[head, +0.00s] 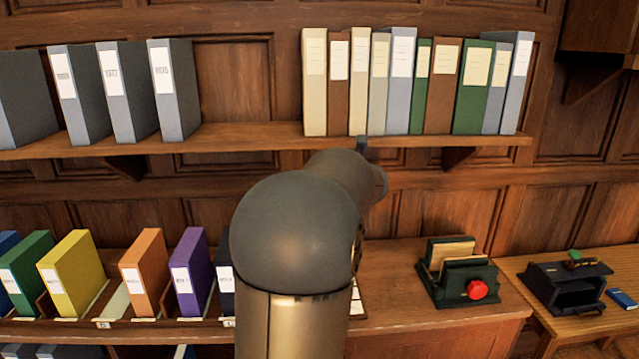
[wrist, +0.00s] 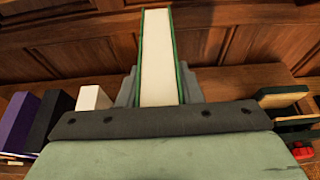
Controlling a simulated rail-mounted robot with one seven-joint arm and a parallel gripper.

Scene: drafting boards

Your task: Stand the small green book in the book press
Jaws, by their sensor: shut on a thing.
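My gripper (wrist: 157,88) is shut on a small green book (wrist: 157,50). In the wrist view the book points away from the gripper, its cream page edges facing the camera between thin green covers, with a grey finger on each side. In the head view my own arm hides the held book and most of the gripper. The book press (head: 460,278), apparently the dark green frame with upright wooden boards and a red knob, stands on the counter right of my arm. It shows partly at the right edge of the wrist view (wrist: 284,101), apart from the book.
A black device with a green handle (head: 567,287) and a blue book (head: 622,299) lie on the right table. Upright books (head: 398,55) and grey binders (head: 174,90) fill parts of the upper shelf (head: 250,145). Coloured binders (head: 145,271) stand lower left. Counter beside the press is clear.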

